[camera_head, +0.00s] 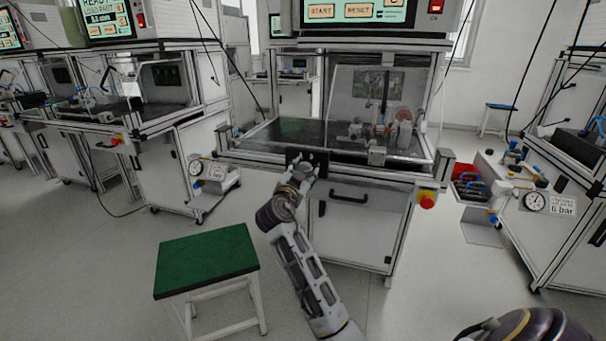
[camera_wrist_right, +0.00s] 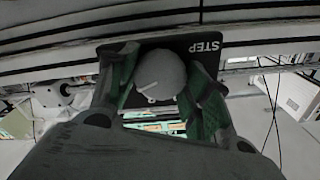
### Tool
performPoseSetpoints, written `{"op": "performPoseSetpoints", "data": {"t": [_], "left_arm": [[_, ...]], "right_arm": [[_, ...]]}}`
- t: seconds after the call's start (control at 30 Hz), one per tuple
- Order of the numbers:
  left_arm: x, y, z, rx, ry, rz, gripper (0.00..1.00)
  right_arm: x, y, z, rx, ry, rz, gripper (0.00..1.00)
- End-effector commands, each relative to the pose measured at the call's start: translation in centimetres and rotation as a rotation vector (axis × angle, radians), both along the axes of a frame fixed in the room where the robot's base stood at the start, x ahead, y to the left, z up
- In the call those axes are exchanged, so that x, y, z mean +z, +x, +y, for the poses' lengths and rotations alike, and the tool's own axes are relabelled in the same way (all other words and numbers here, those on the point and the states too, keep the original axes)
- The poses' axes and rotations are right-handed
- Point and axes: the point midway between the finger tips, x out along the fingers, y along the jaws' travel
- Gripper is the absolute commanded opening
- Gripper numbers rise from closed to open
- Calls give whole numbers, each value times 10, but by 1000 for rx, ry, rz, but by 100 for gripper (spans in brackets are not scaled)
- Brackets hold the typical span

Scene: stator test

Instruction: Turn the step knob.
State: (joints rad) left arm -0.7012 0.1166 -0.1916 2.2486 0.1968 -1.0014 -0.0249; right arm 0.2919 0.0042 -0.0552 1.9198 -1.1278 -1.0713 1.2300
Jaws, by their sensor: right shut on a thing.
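The step knob (camera_wrist_right: 160,72) is a round, pale grey knob with a short white mark near its lower left in the right wrist view. It sits on a black plate (camera_wrist_right: 208,62) lettered STEP. My right gripper (camera_head: 303,169) is at the front edge of the middle test bench, in front of the small black panel (camera_head: 322,158). Its green-padded fingers lie on both sides of the knob, shut on it. In the head view the gripper hides the knob. My left gripper is not in view.
The middle bench (camera_head: 345,178) has a door handle (camera_head: 348,197) below the gripper and a red emergency button (camera_head: 427,201) at its right. A stool with a green seat (camera_head: 205,258) stands at the front left. The floor between stool and bench is clear.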

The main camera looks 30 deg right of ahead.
Motion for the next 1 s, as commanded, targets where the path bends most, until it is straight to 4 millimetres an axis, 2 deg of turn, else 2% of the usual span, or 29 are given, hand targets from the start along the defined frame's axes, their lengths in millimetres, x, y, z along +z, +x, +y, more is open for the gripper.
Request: {"op": "performPoseSetpoints", "data": {"t": [0.1,0.13,0.3,0.73,1.0], "left_arm": [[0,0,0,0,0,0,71],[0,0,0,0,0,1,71],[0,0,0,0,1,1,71],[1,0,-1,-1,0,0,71],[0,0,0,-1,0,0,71]], "right_arm": [[1,0,0,0,1,-3,25],[1,0,0,0,1,-3,50],[1,0,0,0,1,-2,71],[3,0,0,0,1,-1,71],[25,0,0,1,2,-5,71]]}}
